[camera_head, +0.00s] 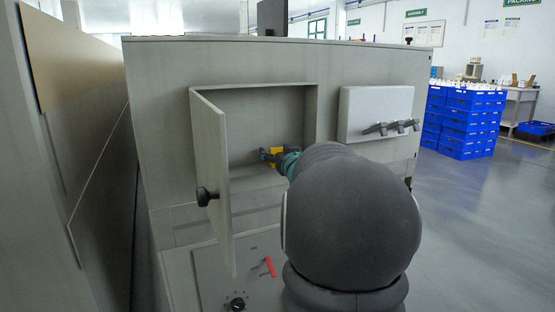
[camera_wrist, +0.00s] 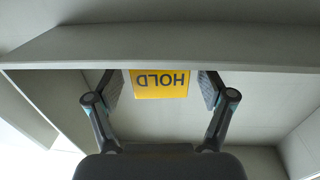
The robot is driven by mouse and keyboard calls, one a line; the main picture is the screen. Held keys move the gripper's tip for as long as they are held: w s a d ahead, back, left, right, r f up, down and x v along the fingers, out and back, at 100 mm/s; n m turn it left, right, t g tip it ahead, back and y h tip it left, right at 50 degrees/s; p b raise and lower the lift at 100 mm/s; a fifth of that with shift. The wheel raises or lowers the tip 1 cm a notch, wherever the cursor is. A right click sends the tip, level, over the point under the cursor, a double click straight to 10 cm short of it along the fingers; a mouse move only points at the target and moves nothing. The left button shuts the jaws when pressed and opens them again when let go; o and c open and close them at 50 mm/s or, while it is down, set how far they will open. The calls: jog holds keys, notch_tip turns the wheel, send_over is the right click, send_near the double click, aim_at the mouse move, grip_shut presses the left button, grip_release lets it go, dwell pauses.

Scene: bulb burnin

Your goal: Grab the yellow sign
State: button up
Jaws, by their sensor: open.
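The yellow sign (camera_wrist: 160,84) carries the word HOLD, upside down in the wrist view. It stands between the two open fingers of my gripper (camera_wrist: 160,92), with a visible gap on each side. My arm hides much of the area in front of the recess.
The cabinet door (camera_head: 212,170) with a black knob stands open on the left. The recess frame (camera_head: 311,125) surrounds my gripper. A light box with grey handles (camera_head: 375,108) is to the right. Below is a panel with a red lever (camera_head: 269,266). Blue crates (camera_head: 468,125) stand far right.

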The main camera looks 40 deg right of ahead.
jog(key=shift+c, duration=0.2)
jog(key=c, duration=1.2)
jog(key=shift+r, duration=0.1)
